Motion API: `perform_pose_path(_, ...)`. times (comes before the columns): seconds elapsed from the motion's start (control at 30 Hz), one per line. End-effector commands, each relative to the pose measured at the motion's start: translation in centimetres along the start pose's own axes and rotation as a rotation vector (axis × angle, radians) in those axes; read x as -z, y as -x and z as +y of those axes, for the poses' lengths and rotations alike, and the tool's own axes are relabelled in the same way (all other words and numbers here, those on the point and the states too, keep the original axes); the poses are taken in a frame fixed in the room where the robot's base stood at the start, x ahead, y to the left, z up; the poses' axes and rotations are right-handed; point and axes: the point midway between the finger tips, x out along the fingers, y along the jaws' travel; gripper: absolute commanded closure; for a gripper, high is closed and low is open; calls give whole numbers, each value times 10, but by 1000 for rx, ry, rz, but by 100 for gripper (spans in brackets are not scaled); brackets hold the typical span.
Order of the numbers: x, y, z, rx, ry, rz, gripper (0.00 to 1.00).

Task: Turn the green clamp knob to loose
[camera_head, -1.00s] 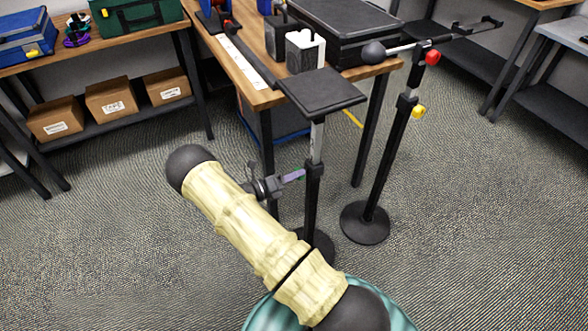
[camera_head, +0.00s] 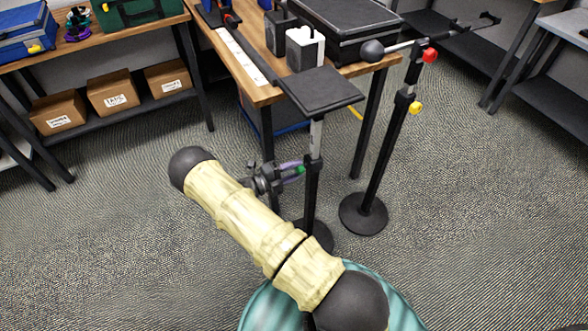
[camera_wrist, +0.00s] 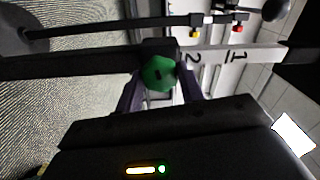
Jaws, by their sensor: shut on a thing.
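The green clamp knob (camera_wrist: 159,73) sits on the dark collar of a stand pole, in the middle of the wrist view. In the head view the knob (camera_head: 301,170) shows as a small green spot beside the pole of the stand (camera_head: 312,190) with the flat black top plate (camera_head: 322,90). My gripper (camera_wrist: 160,92) has its two purple fingers on either side of the knob and is shut on it. It also shows in the head view (camera_head: 292,169), reaching to the pole from the left. Numbers 1 and 2 are marked on the pale upper pole in the wrist view.
A second stand (camera_head: 385,150) with red and yellow knobs and a long rod stands to the right. A wooden workbench (camera_head: 262,97) with a black case (camera_head: 345,28) is behind. Carpet is open at left and right.

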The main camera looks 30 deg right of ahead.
Motion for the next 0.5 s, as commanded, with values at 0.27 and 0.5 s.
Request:
perform_pose_path(0.27, -1, 1, 0, -2, 21, -4, 85)
perform_pose_path(0.5, -1, 1, 0, -2, 21, -4, 56)
